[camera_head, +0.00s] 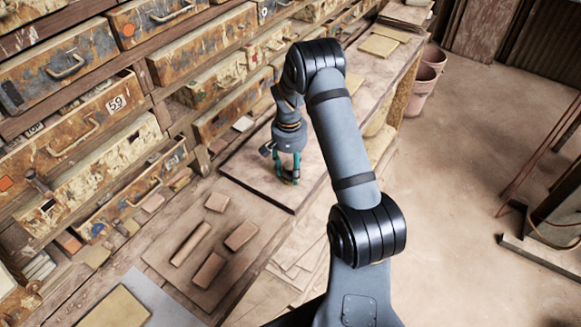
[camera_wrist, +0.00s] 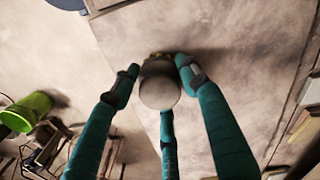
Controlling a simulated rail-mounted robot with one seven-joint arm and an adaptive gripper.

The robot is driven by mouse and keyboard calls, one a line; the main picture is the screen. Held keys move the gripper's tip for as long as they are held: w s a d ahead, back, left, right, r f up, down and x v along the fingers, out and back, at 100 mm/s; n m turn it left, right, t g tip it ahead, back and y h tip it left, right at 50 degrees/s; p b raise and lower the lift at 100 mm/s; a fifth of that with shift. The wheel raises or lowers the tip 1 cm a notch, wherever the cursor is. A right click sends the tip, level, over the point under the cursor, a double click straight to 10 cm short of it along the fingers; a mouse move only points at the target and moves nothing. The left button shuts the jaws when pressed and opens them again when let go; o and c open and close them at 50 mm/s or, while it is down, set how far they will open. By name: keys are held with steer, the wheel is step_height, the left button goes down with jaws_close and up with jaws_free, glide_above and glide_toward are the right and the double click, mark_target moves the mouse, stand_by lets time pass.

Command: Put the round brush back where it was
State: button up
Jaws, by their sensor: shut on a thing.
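My gripper (camera_head: 288,178) points down over a flat brown board on the bench, and its teal fingers are closed. In the wrist view my gripper (camera_wrist: 160,75) has its fingers around the round brush (camera_wrist: 160,88), which shows a pale, rounded end towards the camera. A little yellowish-brown edge shows past it. In the head view the brush is mostly hidden between the fingers. It is close to the board (camera_head: 240,176); I cannot tell whether it touches.
Worn drawers (camera_head: 95,125) line the left side, some pulled open. Several brown tiles (camera_head: 241,236) lie on a board nearer me. Pots (camera_head: 424,80) stand on the floor behind the bench. A green bucket (camera_wrist: 26,112) shows in the wrist view.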

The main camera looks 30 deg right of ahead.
mark_target(290, 165)
steer(key=shift+f, duration=0.15)
steer(key=o, duration=1)
steer(key=shift+o, duration=0.2)
steer(key=shift+w+r, duration=0.1)
steer(key=shift+r, duration=0.45)
step_height(290, 165, up, 11)
steer(key=b, duration=0.1)
steer(key=shift+r+b, duration=0.15)
steer(key=shift+b, duration=0.25)
steer(key=shift+a, duration=0.1)
